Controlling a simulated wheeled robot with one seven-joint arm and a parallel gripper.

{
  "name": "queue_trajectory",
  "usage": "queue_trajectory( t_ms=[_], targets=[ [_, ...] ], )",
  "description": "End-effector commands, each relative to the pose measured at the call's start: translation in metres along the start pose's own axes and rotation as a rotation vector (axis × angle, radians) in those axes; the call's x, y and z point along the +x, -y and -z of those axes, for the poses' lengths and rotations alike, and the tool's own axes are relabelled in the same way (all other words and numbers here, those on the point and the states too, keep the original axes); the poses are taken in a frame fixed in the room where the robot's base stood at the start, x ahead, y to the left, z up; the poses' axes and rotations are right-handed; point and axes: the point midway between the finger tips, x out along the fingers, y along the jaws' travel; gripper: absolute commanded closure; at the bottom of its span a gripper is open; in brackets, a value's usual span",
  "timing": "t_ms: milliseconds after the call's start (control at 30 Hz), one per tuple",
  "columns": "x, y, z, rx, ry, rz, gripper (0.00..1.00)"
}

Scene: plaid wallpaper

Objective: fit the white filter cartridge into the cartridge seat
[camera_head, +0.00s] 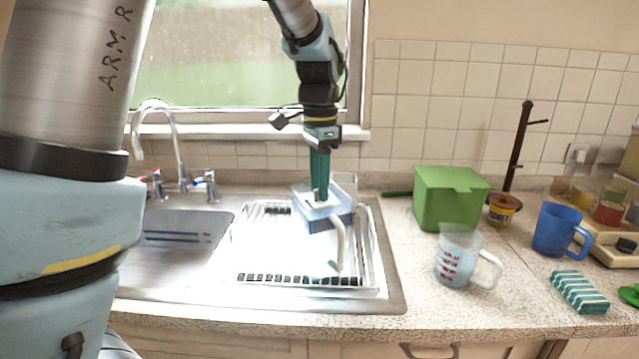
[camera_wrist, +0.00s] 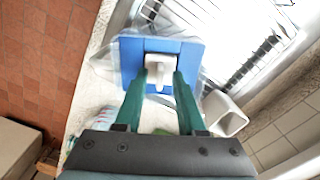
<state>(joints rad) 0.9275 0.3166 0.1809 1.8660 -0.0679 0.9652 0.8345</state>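A clear jug with a blue insert (camera_head: 328,223) and a pale handle (camera_head: 339,248) stands at the drainer in the head view. The wrist view shows the blue insert (camera_wrist: 188,54) from above as a square plate, taken to be the cartridge seat. The white filter cartridge (camera_wrist: 158,65) is at the middle of that plate. My gripper (camera_wrist: 161,76) points down over the jug, with its green fingers on either side of the cartridge, seemingly closed on it. It also shows in the head view (camera_head: 319,196). How deep the cartridge sits is hidden.
A white drainer (camera_head: 260,278) lies on the steel sink top. To the right stand a green box (camera_head: 446,198), a clear measuring jug (camera_head: 458,257), a blue jug (camera_head: 553,230) and a striped sponge (camera_head: 580,291). A tap (camera_head: 176,140) rises at the left.

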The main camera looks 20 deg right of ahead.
Motion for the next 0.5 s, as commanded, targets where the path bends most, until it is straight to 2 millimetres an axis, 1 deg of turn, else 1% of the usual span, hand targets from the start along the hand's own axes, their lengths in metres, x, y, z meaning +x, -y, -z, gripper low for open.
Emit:
queue_trajectory(
  t_ms=[133, 267, 367, 500],
  targets=[
    [-0.001, 0.0, 0.0, 0.0, 0.0, 0.0, 0.61],
    [-0.008, 0.001, 0.001, 0.0, -0.002, 0.001, 0.61],
    [-0.023, 0.001, 0.001, 0.001, -0.004, 0.003, 0.61],
    [-0.052, 0.001, 0.001, 0.002, -0.004, 0.004, 0.61]
  ],
)
